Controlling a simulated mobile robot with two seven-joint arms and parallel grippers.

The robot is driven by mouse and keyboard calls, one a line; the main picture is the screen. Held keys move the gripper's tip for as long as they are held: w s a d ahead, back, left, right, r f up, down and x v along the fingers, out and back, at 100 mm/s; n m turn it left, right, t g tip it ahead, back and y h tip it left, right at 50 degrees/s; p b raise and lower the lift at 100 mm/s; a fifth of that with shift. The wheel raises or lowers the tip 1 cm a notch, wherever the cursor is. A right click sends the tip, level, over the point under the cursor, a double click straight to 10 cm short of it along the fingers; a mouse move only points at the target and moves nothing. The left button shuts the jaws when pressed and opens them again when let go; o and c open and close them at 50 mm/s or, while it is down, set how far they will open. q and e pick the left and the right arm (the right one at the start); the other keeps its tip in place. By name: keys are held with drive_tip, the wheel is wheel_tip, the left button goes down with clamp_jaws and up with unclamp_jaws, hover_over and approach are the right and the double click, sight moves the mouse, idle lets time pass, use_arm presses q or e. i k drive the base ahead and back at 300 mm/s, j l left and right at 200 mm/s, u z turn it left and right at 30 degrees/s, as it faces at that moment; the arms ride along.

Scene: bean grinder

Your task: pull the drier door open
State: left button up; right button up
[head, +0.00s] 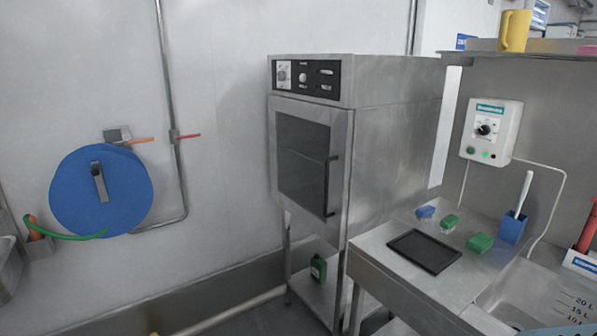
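The drier (395,150) is a steel cabinet on legs against the back wall, in the middle of the head view. Its door (302,156) has a dark window in a steel frame and looks closed. A dark vertical handle (329,187) runs along the right edge of the door. A black control panel (306,79) with knobs sits above the door. Neither of my grippers shows in the head view, so nothing is seen touching the handle.
A steel counter (372,247) stands right of the drier, with a black tray (424,251) and green and blue brushes. A blue hose reel (101,191) hangs on the left wall. A green bottle (318,268) stands below the drier. The floor in front is mostly out of view.

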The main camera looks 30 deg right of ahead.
sight(337, 174)
drive_tip(key=z, duration=0.5)
drive_tip(key=i+z, duration=0.25)
drive_tip(key=z, duration=0.15)
drive_tip(key=i+z, duration=0.35)
drive_tip(key=i+j+z, duration=0.15)
drive_tip(key=z, duration=0.25)
drive_tip(key=i+j+z, duration=0.15)
drive_tip(key=i+j, duration=0.6)
